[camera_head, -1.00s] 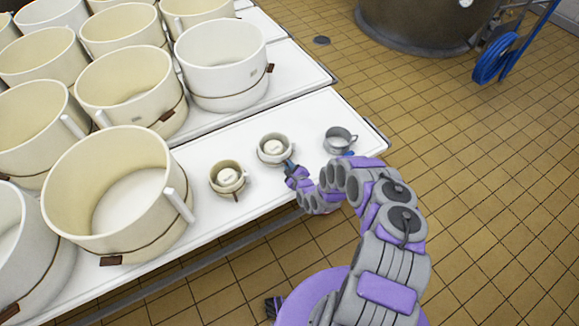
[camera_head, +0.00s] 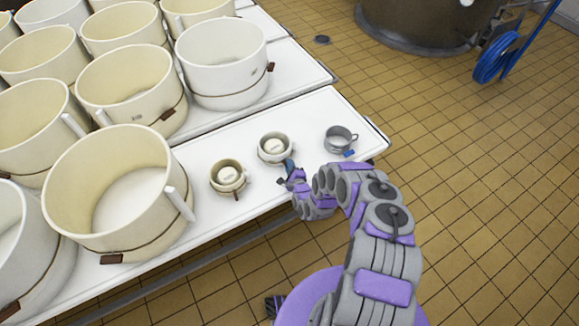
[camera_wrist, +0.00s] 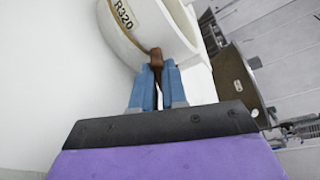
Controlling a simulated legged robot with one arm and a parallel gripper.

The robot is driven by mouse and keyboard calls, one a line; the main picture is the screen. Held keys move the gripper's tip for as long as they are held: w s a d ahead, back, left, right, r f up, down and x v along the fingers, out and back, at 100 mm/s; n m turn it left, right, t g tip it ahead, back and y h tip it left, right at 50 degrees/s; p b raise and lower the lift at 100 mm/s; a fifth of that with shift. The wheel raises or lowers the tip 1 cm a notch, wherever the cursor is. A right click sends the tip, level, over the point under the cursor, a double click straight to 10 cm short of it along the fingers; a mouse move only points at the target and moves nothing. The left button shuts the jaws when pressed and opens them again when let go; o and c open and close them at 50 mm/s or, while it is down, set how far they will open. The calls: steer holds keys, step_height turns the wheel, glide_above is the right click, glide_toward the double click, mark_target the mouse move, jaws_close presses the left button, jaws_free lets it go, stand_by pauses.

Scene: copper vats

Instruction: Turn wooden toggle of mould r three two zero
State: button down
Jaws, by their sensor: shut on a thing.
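The jaws are shut on the toggle. In the head view my gripper (camera_head: 288,168) is at the front side of a small white mould (camera_head: 275,149) on the white table, and the toggle there is hidden.
A second small mould (camera_head: 228,176) stands close on the left, its brown toggle facing front. A metal cup (camera_head: 340,140) with a blue tag stands on the right. Large moulds (camera_head: 119,190) crowd the left of the white table (camera_head: 190,250).

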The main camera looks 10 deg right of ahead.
steer(key=c, duration=1.2)
jaws_free()
steer(key=shift+o, duration=0.2)
steer(key=shift+s, duration=0.1)
steer(key=s+d+r+p, duration=0.1)
steer(key=s+r+p, duration=0.2)
steer(key=s, duration=1.3)
steer(key=shift+s+d, duration=0.4)
steer(key=shift+o, duration=0.2)
